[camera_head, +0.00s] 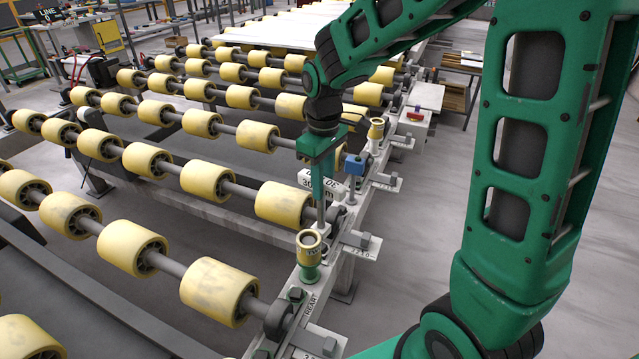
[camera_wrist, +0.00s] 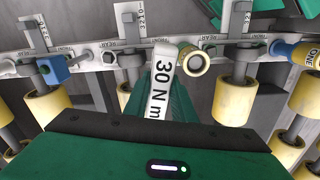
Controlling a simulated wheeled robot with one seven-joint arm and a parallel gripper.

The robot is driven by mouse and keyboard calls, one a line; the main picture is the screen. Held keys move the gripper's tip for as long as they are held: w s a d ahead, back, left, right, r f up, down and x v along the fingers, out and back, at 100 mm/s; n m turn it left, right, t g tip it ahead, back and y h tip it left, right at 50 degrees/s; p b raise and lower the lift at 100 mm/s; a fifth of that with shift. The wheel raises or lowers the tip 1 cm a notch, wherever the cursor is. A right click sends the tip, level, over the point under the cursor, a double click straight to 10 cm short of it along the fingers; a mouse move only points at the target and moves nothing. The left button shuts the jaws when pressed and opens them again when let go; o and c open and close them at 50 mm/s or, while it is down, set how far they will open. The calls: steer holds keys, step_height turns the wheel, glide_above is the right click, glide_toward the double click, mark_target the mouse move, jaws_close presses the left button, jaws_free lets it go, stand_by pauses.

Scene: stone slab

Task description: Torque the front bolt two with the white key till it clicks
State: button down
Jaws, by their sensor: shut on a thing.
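My green gripper (camera_head: 322,165) points down over the pale rail and is shut on the white key. The key's white face reads "30 N m" (camera_wrist: 161,92) in the wrist view, and part of it shows beside the jaws in the head view (camera_head: 316,183). A thin shaft (camera_head: 321,208) runs down below the jaws toward the rail. Its lower end is not clear, so I cannot tell whether it sits on a bolt. A hex bolt head (camera_head: 296,293) shows nearer on the rail. In the wrist view another bolt (camera_wrist: 110,57) lies beside FRONT and REAR marks.
A green cup with a yellow rim (camera_head: 309,250) stands on the rail just nearer than my gripper. A blue block (camera_head: 355,165) is beyond it. Yellow rollers (camera_head: 207,180) fill the left; grey floor (camera_head: 415,215) is right.

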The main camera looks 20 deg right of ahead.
glide_toward(321, 228)
steer(key=shift+w+d+f, duration=0.3)
steer(key=shift+d, duration=0.05)
stand_by(0.6)
steer(key=shift+f, duration=0.75)
stand_by(1.4)
steer(key=m, duration=0.4)
steer(key=shift+s, duration=0.1)
steer(key=m, duration=0.3)
steer(key=shift+a+m, duration=0.1)
steer(key=shift+m, duration=0.3)
steer(key=m, duration=0.6)
steer(key=shift+a+m, duration=0.15)
steer(key=shift+m, duration=0.25)
steer(key=shift+r, duration=1.75)
